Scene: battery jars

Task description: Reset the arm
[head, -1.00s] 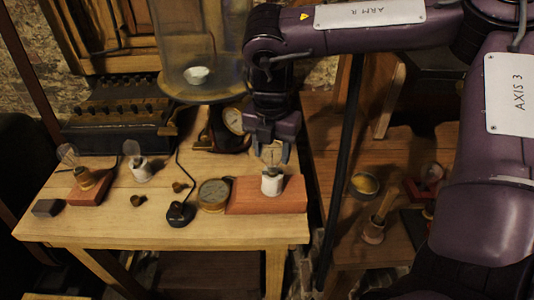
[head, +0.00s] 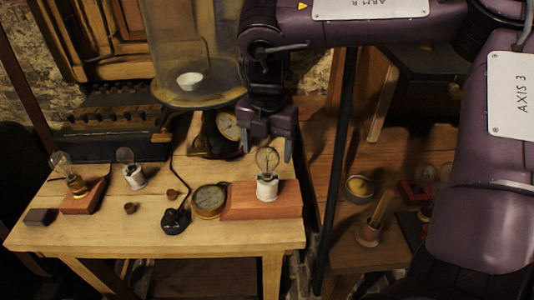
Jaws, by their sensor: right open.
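My right gripper (head: 268,150) is open and empty. It hangs pointing down over the right end of the wooden table (head: 150,235). Its fingers are above and behind a clear bulb (head: 267,160), which stands upright in a white socket (head: 267,187) on a red-brown block (head: 235,203). The near bulb overlaps the fingers in the picture, and I see a gap between the finger tips and the socket. My right arm reaches in from the right and top. My left gripper is not in view.
Two more bulbs stand at left, one on a red block (head: 84,200), one in a white socket (head: 134,178). A round gauge (head: 209,201), a black switch (head: 175,221) and a large glass jar (head: 190,50) are close by. A dark pole (head: 342,150) stands right of the table.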

